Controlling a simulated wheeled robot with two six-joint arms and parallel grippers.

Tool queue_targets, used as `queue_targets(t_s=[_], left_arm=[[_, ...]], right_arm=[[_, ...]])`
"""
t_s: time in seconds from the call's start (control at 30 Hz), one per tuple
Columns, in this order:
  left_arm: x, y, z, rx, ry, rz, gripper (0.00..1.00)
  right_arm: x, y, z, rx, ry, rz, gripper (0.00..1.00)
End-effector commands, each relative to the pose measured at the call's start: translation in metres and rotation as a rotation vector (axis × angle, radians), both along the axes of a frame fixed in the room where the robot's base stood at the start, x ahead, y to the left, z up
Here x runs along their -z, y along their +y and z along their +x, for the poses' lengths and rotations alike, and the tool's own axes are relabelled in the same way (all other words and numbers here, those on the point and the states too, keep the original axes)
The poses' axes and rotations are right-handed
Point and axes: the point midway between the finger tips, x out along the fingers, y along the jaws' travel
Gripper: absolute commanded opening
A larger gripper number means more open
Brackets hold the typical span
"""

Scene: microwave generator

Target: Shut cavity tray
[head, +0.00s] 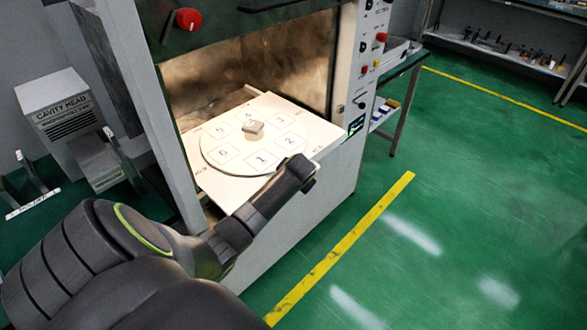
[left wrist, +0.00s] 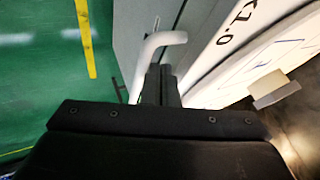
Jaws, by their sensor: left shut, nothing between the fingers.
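The cavity tray (head: 322,131) is a cream-white slab that sticks out of the open cavity of the microwave generator. A round turntable plate (head: 240,164) with numbered squares lies on it, with a small pale block (head: 253,127) on top. My left gripper (head: 303,168) is at the tray's front edge, near its right corner. In the left wrist view, my closed fingers (left wrist: 161,75) are beside a white curved handle (left wrist: 163,39) by the tray's edge. I cannot tell whether they touch it. The block also shows there (left wrist: 276,91). My right gripper is out of view.
A grey cavity-head unit (head: 68,115) stands at the left. The machine's side panel (head: 366,60) has red and black knobs. A side table (head: 400,75) stands behind it at the right. The green floor (head: 450,220) in front is clear, with a yellow line (head: 350,232).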

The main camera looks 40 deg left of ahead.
Motion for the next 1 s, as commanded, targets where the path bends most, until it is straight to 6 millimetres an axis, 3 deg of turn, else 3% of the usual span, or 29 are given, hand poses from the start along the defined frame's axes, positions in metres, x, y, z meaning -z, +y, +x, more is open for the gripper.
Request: queue_targets(t_s=[0.17,0.37,0.8,1.0], left_arm=[[0.0,0.002,0.0,0.0,0.0,0.001,0.0],[-0.001,0.023,0.001,-0.003,0.0,0.005,0.0],[0.0,0.121,0.009,-0.005,-0.001,0.008,0.0],[0.001,0.155,0.012,-0.005,0.0,0.004,0.0]], right_arm=[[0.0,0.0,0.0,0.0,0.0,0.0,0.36],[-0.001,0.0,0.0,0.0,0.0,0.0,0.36],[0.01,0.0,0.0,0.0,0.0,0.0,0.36],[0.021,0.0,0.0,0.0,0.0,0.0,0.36]])
